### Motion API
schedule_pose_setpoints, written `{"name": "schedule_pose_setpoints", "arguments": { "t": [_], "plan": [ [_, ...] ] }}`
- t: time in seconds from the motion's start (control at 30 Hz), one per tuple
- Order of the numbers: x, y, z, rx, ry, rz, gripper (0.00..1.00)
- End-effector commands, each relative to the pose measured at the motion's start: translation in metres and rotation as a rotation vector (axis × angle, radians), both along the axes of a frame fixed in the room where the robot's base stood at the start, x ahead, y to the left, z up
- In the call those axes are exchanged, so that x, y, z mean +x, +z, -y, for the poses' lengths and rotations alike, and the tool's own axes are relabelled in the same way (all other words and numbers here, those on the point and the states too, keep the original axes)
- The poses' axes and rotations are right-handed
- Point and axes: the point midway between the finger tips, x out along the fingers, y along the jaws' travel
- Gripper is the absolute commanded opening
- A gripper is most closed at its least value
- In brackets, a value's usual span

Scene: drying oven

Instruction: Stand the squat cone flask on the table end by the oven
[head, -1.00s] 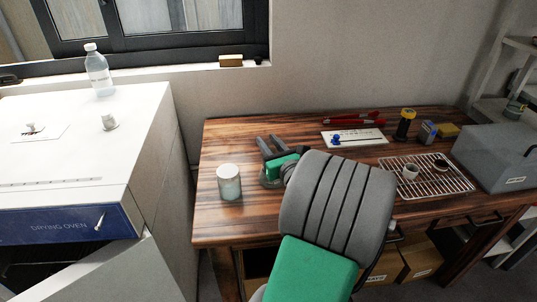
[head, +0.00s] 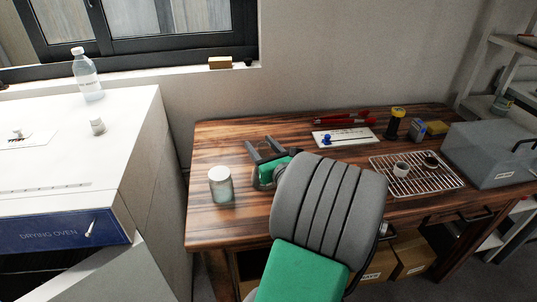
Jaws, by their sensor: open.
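I cannot make out a squat cone flask in this view; my arm covers part of the table. The wooden table (head: 225,143) has its left end beside the drying oven (head: 65,233). A clear jar with a white lid (head: 221,187) stands upright on that end. My gripper (head: 263,149) is over the table just right of the jar, its two grey fingers spread and nothing seen between them. Whether it touches the table is hard to tell.
The oven door (head: 110,275) hangs partly open. A bottle (head: 86,75) stands by the oven top. A wire rack (head: 432,183) holds a white cup (head: 401,169) and a dark round item. A grey box (head: 490,155) is at the right. The table's front left corner is bare.

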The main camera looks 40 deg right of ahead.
Motion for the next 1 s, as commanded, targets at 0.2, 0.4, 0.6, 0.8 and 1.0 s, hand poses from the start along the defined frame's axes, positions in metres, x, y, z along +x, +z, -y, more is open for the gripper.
{"name": "schedule_pose_setpoints", "arguments": {
  "t": [0.2,0.4,0.6,0.8,1.0],
  "plan": [
    [-0.054,0.001,-0.013,0.003,-0.011,0.002,0.51],
    [-0.09,-0.004,-0.024,-0.01,-0.006,0.006,0.51],
    [-0.104,-0.003,-0.03,-0.005,-0.003,0.004,0.51],
    [-0.107,0.0,-0.032,0.0,-0.001,0.001,0.51],
    [-0.107,0.0,-0.032,-0.001,-0.001,0.002,0.51]
  ]
}}
